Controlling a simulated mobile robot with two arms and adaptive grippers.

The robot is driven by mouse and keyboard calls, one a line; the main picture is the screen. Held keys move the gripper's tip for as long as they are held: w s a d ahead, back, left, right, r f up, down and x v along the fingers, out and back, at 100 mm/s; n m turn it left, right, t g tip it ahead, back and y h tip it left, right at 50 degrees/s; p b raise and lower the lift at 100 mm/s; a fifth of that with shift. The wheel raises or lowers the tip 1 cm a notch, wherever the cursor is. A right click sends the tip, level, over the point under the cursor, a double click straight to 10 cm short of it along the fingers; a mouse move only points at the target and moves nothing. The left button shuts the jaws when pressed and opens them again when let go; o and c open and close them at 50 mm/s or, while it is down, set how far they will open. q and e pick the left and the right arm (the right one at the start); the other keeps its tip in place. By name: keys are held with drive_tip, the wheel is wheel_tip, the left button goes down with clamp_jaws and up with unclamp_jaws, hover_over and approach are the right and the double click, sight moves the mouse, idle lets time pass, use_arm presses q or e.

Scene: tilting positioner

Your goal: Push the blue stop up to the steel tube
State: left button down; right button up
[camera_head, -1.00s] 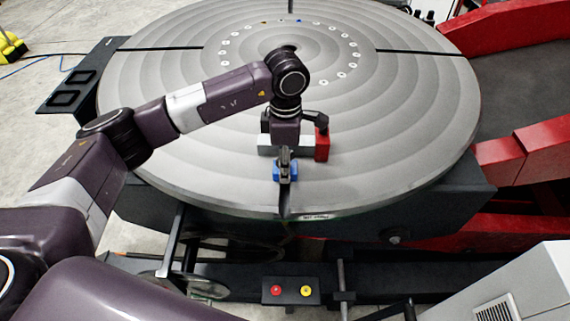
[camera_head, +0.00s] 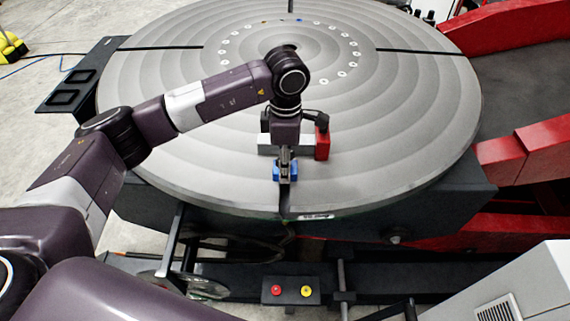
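The blue stop (camera_head: 279,173) sits on the round grey turntable (camera_head: 400,165) near its front edge. My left gripper (camera_head: 285,172) points down at the blue stop and covers its middle. Whether its fingers are open, or touch the stop, I cannot tell. Just behind the stop lies a light grey steel bar, likely the steel tube (camera_head: 268,146), with a red block (camera_head: 322,144) at its right end. My gripper hides part of the tube, and the gap between stop and tube is hard to judge. My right gripper is not in view.
A dark slot runs to the turntable's front edge. A pedestal with a red and a yellow button (camera_head: 291,291) stands in front. Red machine beams (camera_head: 525,155) rise at the right. The turntable's left and right sides are clear.

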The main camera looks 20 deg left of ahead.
use_arm(q)
drive_tip(key=shift+s+f, duration=0.1)
drive_tip(key=shift+f, duration=0.1)
drive_tip(key=shift+s+f, duration=0.1)
drive_tip(key=shift+s, duration=0.15)
drive_tip(key=c, duration=1.6)
unclamp_jaws()
drive_tip(key=o, duration=0.4)
drive_tip(key=shift+w, duration=0.2)
drive_tip(key=shift+c, duration=0.2)
drive_tip(key=o, duration=0.5)
drive_tip(key=shift+r, duration=0.2)
drive_tip(key=shift+c, duration=0.2)
